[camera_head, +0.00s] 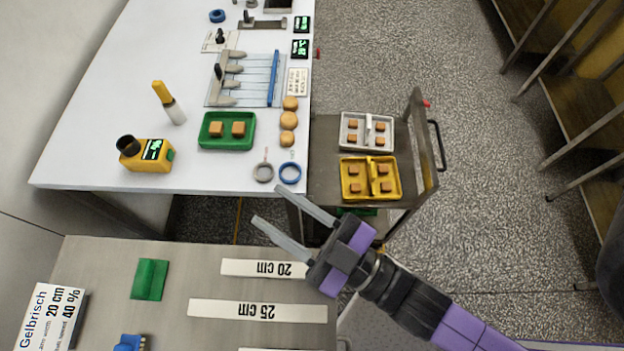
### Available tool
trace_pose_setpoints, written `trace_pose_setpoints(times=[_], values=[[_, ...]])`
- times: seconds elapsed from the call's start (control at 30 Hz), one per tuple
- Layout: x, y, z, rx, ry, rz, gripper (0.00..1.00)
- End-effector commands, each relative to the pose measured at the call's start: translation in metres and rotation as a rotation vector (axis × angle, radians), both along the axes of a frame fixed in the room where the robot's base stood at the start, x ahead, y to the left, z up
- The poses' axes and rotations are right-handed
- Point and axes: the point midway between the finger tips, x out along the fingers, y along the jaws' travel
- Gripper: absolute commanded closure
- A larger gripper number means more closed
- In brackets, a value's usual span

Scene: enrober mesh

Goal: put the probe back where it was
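My gripper (267,204) reaches in from the lower right. Its two grey fingers are apart with nothing visible between them, over the gap between the white table and the grey bench. My gripper is well apart from both.
A green tray (227,145) with two brown blocks and two rings (290,173) are near the white table's front edge. A cart (325,160) with white and yellow trays stands right. The grey bench (210,285) holds distance strips, a green block and a sign.

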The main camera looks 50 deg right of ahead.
Motion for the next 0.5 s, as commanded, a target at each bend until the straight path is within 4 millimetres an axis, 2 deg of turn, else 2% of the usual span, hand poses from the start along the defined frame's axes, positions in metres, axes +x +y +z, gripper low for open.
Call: trace_pose_setpoints(times=[0.03, 0.2, 0.33, 0.5], values=[[-0.019, -0.011, -0.011, 0.042, 0.081, -0.016, 0.60], [-0.071, -0.045, -0.036, 0.168, 0.317, -0.068, 0.60], [-0.099, -0.060, -0.046, 0.230, 0.441, -0.093, 0.60], [-0.116, -0.069, -0.051, 0.265, 0.514, -0.108, 0.60]])
